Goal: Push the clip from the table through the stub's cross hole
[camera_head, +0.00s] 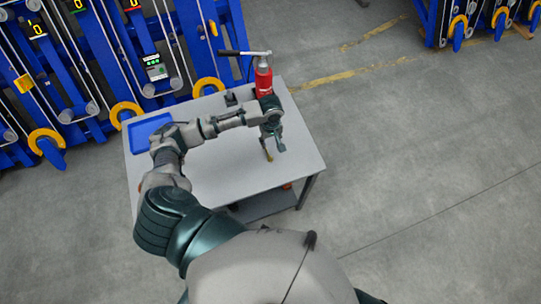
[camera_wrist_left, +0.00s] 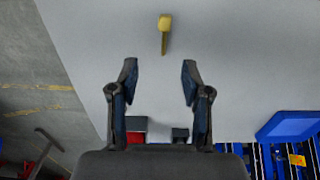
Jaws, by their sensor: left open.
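A small yellow piece with a wider head and thin shank, which I take for the clip (camera_wrist_left: 165,36), lies on the grey table (camera_head: 225,175). In the wrist view it is just beyond my left gripper (camera_wrist_left: 160,68), roughly in line with the gap between the fingers. The gripper is open and empty. In the head view the left gripper (camera_head: 273,148) points down over the table, and a bit of the yellow clip (camera_head: 269,156) shows beside its fingers. I cannot make out the stub or its cross hole for sure. My right gripper is not in view.
A red jack-like tool (camera_head: 264,82) with a long handle and a small dark block (camera_head: 231,99) stand at the table's far edge. A blue tray (camera_head: 134,138) sits at the left, partly behind my arm. Blue racks stand behind. The table's front right is clear.

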